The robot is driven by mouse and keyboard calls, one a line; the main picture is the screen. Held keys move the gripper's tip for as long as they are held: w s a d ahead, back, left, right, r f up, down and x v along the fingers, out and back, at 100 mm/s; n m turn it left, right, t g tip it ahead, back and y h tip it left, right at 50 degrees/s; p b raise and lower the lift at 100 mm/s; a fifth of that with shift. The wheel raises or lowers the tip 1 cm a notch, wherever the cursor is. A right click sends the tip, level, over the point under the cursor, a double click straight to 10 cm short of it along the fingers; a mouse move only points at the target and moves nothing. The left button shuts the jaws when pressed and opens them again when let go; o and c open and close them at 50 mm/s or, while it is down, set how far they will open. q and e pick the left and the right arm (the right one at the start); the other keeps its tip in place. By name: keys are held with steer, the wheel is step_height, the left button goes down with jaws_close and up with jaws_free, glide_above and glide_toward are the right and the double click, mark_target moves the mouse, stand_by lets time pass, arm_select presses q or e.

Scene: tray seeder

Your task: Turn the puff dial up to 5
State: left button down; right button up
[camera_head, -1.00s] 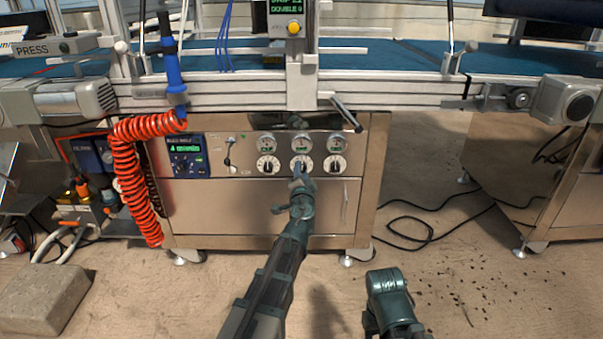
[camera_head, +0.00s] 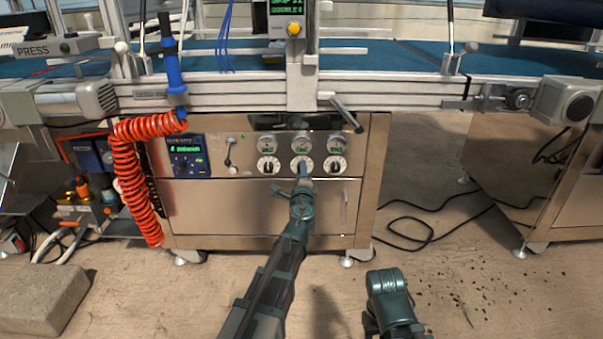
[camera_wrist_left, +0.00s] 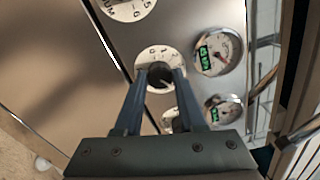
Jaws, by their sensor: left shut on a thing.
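Three round white dials with dark knobs sit in a row on the steel cabinet front, under three gauges. My left gripper (camera_head: 303,178) is at the middle dial (camera_head: 303,163), and its fingers cover part of it. In the left wrist view the two blue-grey fingers (camera_wrist_left: 158,85) are shut on the dark knob of this dial (camera_wrist_left: 146,57), one on each side. The dial's name and setting are too small to read. The left dial (camera_head: 268,165) and right dial (camera_head: 337,165) are untouched.
The gauges, such as the middle gauge (camera_head: 302,143), stand close above the dials. A small control display (camera_head: 187,155) is to the left, beside a coiled red hose (camera_head: 135,180). A lever (camera_head: 347,113) juts out above the right gauge. Open floor lies in front.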

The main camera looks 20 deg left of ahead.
arm_select(q)
steer(key=shift+d+m, duration=0.1)
steer(key=shift+m, duration=0.6)
steer(key=c, duration=0.5)
jaws_free()
